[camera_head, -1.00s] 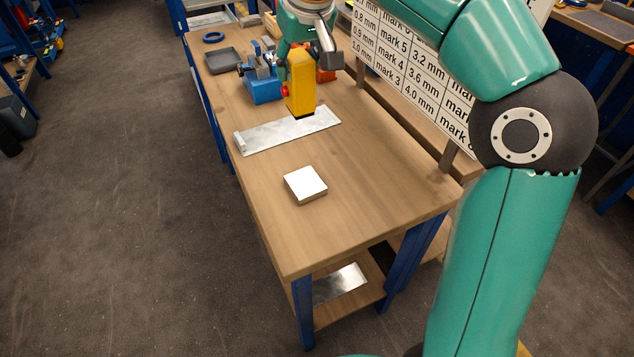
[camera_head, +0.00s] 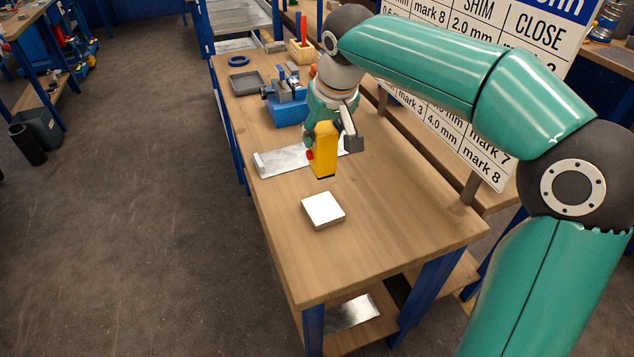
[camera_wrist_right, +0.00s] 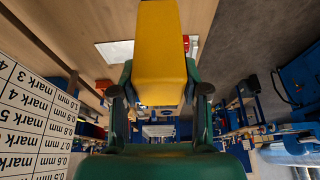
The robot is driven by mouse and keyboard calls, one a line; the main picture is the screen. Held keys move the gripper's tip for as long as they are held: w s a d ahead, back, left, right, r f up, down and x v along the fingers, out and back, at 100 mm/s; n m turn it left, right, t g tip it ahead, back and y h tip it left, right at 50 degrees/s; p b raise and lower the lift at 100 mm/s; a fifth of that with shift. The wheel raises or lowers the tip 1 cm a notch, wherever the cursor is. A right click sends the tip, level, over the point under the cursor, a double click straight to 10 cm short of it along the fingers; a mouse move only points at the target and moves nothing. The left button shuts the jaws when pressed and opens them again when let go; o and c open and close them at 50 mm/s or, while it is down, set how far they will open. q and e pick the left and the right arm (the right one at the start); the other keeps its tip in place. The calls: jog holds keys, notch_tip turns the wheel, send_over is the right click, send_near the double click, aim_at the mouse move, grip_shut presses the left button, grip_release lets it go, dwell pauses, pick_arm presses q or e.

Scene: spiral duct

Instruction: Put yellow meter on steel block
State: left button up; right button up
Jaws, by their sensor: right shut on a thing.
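The yellow meter (camera_head: 323,150) is held upright in my right gripper (camera_head: 328,122), above the table. In the head view it overlaps the flat metal plate (camera_head: 285,160) and hangs behind the steel block. In the right wrist view the yellow meter (camera_wrist_right: 160,50) fills the upper middle, between the two fingers of my right gripper (camera_wrist_right: 160,98). The steel block (camera_head: 323,210) is a square, bright-topped block lying flat on the table, with nothing on it. My left gripper is not in view.
The wooden table (camera_head: 290,265) is clear around the block. A blue vise (camera_head: 290,110), a grey tray (camera_head: 246,82) and a blue ring (camera_head: 239,61) are farther back. A sign with marks and sizes (camera_head: 490,165) stands along the right edge.

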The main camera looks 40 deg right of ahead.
aim_at(328, 158)
notch_tip(328, 158, down, 11)
jog(key=shift+r, duration=0.1)
dwell(0.3)
jog(key=o, duration=1.3)
jog(key=shift+b, duration=0.3)
jog(key=v, duration=1.2)
jog(key=shift+s, duration=0.1)
